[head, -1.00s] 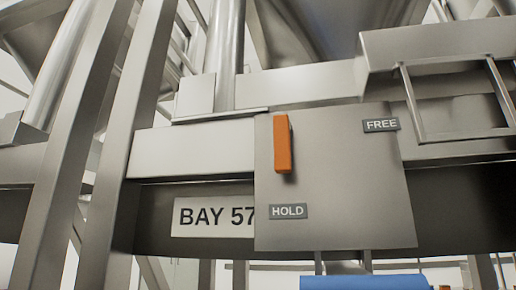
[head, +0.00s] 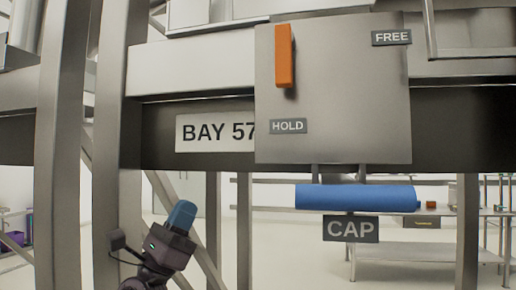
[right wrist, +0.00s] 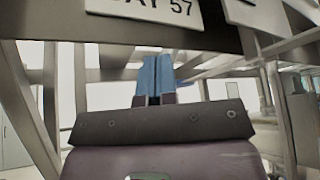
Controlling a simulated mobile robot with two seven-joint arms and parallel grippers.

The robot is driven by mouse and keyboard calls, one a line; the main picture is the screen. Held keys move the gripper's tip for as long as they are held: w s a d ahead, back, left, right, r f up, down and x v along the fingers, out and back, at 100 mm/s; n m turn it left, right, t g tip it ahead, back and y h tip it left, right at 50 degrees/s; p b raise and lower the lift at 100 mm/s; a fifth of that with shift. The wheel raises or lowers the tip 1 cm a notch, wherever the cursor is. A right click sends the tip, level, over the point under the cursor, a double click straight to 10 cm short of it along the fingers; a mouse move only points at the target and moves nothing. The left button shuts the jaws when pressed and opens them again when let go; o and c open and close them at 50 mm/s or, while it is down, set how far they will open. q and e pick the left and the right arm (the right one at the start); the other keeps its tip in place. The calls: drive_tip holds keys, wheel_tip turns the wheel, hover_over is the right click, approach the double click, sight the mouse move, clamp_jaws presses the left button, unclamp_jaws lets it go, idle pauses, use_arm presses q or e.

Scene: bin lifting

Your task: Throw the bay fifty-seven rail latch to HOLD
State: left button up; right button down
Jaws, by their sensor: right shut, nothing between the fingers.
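The orange latch handle (head: 284,55) is upright on the left of a grey metal plate (head: 345,85). Its lower end is just above the HOLD label (head: 288,126); the FREE label (head: 391,37) is at the plate's upper right. I cannot tell where the handle pivots. The BAY 57 sign (head: 215,132) is left of the plate and shows partly in the right wrist view (right wrist: 150,10). My right gripper (head: 184,213), with blue fingers, is shut and empty, below the sign and apart from the handle. It also shows in the right wrist view (right wrist: 154,75). My left gripper is out of view.
A blue padded bar (head: 355,197) hangs below the plate, with a CAP label (head: 351,229) under it. Thick grey posts (head: 115,130) stand at the left. A metal table (head: 410,250) with small items is farther back. Open space lies under the bay rail.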

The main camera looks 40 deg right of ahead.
drive_tip(key=s+a+r+m+g+y, duration=0.1)
drive_tip(key=s+a+r+m+y, duration=0.1)
drive_tip(key=s+r+m+y, duration=0.2)
drive_tip(key=s+a+r+m+g+y+p, duration=0.1)
drive_tip(key=s+r+m+y, duration=0.3)
drive_tip(key=r+m, duration=0.4)
drive_tip(key=s+a+r+m+g+y, duration=0.1)
drive_tip(key=s+a+r+m+y, duration=0.3)
drive_tip(key=r+m, duration=0.3)
wheel_tip(320, 180, up, 6)
drive_tip(key=shift+f, duration=0.2)
drive_tip(key=p, duration=0.2)
approach(285, 58)
drive_tip(key=w+d, duration=0.4)
drive_tip(key=w, duration=0.1)
drive_tip(key=shift+s+d+f, duration=0.25)
drive_tip(key=shift+s+d, duration=0.4)
drive_tip(key=shift+s, duration=0.05)
drive_tip(key=shift+s+d+f, duration=0.25)
drive_tip(key=shift+s+d, duration=0.4)
drive_tip(key=shift+s, duration=0.1)
drive_tip(key=shift+g, duration=0.3)
